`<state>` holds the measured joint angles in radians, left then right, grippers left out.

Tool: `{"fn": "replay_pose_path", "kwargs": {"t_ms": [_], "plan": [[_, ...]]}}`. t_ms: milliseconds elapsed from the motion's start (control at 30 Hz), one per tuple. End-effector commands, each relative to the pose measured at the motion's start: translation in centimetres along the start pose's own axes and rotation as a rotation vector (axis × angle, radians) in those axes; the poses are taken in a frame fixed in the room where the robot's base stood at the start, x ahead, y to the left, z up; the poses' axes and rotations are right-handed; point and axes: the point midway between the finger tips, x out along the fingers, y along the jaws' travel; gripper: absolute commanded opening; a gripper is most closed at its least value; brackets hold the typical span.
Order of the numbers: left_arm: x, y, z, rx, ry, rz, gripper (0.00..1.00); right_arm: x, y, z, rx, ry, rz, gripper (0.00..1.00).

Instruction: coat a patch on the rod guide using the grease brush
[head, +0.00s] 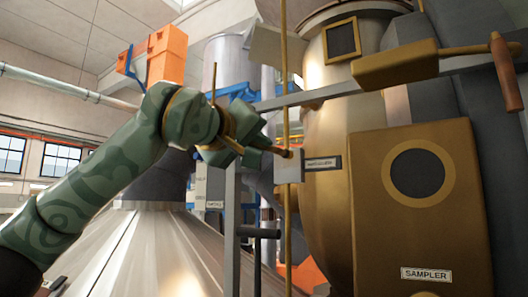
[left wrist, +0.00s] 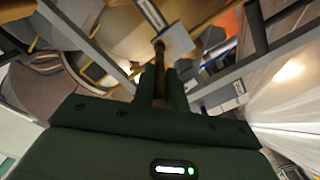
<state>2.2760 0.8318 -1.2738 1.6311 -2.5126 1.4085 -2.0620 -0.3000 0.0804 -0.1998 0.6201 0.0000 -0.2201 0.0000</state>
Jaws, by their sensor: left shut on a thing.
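My left gripper (head: 258,144) reaches in from the left in the head view, shut on the grease brush (head: 280,152). The brush is a short brown stick with a dark tip pointing right. In the left wrist view the brush (left wrist: 160,75) stands out between the two dark green fingers. The rod guide appears to be the pale grey block (head: 288,168) on the upright brass rod (head: 285,100). The brush tip overlaps the block's upper edge; I cannot tell whether it touches. The block (left wrist: 178,42) also shows beyond the tip in the wrist view. My right gripper is out of view.
A grey horizontal rail (head: 345,89) runs just above the gripper, and a grey post (head: 232,215) stands below it. A large brass vessel (head: 330,200) and a brass sampler box (head: 372,215) fill the right. A metal cone (head: 130,250) lies below my arm.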

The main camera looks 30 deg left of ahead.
Motion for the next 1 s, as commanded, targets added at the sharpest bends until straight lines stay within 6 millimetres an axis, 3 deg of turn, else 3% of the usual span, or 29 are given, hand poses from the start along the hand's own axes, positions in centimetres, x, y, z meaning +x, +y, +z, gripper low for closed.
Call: {"fn": "replay_pose_path", "kwargs": {"t_ms": [367,700,1000], "plan": [[-0.4,0.0,0.0,0.000,0.000,0.000,0.00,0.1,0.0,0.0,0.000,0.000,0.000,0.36],[-3.1,0.0,0.0,0.001,0.000,0.001,0.00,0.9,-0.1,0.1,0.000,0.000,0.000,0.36],[-3.1,0.0,0.0,0.000,0.000,0.000,0.00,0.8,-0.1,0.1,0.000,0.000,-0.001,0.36]]}}
